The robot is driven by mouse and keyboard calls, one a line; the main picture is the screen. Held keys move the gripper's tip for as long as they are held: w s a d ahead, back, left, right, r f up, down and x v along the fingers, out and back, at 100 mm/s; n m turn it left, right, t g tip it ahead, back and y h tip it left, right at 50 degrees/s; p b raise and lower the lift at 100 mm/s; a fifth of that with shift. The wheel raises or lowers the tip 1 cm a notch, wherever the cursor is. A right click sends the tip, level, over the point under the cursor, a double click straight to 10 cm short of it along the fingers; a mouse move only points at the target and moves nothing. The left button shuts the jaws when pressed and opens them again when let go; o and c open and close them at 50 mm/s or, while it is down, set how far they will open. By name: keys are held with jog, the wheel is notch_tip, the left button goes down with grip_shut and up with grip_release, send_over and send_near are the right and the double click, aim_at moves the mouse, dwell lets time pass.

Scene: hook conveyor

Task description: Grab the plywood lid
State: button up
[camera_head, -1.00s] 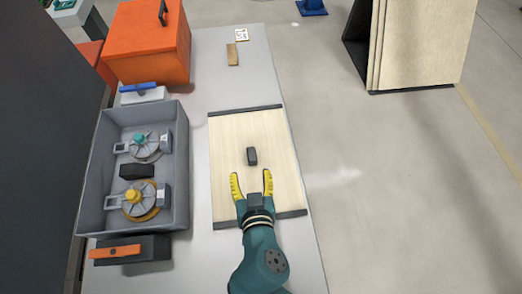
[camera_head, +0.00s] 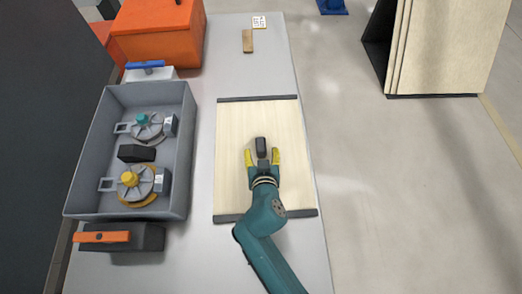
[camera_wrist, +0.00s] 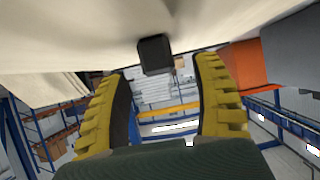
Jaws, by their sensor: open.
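The plywood lid (camera_head: 235,180) lies flat on the grey table, pale wood with dark strips along its far and near edges. Its small dark block handle (camera_head: 261,146) stands near the middle. My gripper (camera_head: 263,154) is open, its yellow fingers low over the lid, one on each side of the handle's near end. In the wrist view the handle (camera_wrist: 155,54) shows between and just beyond the spread fingertips (camera_wrist: 164,66), with the pale lid (camera_wrist: 60,40) along the top. I see no finger touching the handle.
A grey tray (camera_head: 86,155) with two round fixtures and a dark block stands left of the lid. An orange box (camera_head: 155,45) stands at the far left. An orange-handled dark block (camera_head: 120,238) lies near left. A small wooden piece (camera_head: 247,41) lies beyond the lid.

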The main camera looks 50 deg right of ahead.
aim_at(261, 149)
jog(key=x, duration=0.3)
jog(key=shift+w+d, duration=0.2)
jog(key=shift+s+a, duration=0.1)
grip_shut()
jog(key=shift+r, duration=0.15)
